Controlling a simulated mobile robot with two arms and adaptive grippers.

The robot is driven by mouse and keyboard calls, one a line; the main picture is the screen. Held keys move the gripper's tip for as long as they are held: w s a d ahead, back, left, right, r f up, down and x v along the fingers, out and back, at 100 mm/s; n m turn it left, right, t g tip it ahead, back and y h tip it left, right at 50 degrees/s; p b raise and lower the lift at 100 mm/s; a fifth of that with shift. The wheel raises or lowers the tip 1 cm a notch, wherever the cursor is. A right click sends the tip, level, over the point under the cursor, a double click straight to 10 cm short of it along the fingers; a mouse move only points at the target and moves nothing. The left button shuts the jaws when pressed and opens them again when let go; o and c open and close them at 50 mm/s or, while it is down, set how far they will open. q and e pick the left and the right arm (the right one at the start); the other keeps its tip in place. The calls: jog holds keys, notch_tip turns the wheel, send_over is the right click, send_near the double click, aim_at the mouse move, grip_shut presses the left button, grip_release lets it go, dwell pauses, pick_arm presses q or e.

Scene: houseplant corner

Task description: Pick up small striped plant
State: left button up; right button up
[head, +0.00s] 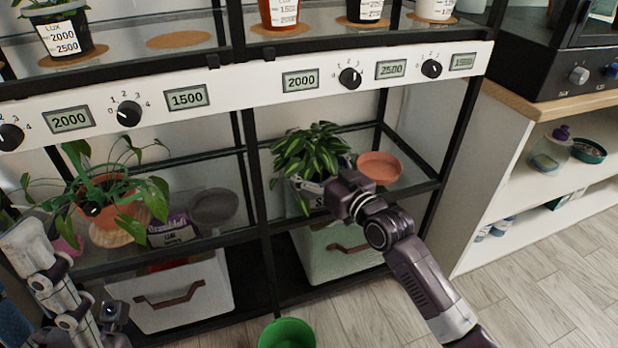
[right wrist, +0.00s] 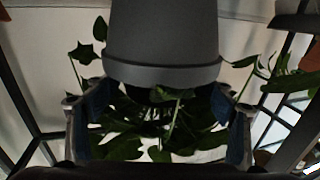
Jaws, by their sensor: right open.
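The small striped plant (head: 308,152), with light-striped green leaves, stands on the lower glass shelf in the right bay. Its pot is mostly hidden behind my right gripper (head: 316,192) in the head view. In the right wrist view, its dark grey pot (right wrist: 162,40) appears upside down at the top, with leaves below. My right gripper's fingers (right wrist: 158,100) are open, one on each side of the leaves near the pot rim; contact cannot be told. My left arm (head: 65,298) shows at the lower left in the head view; its finger opening cannot be made out.
An empty terracotta saucer (head: 379,167) sits right of the plant. Another plant in a terracotta pot (head: 105,190) and a grey saucer (head: 214,206) are in the left bay. The control rail (head: 240,92) runs above. A green bucket (head: 287,334) stands on the floor.

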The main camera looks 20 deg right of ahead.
jog(key=shift+w, duration=0.1)
jog(key=c, duration=1.2)
jog(key=shift+r, duration=0.1)
jog(key=shift+c, duration=0.9)
jog(key=shift+r, duration=0.1)
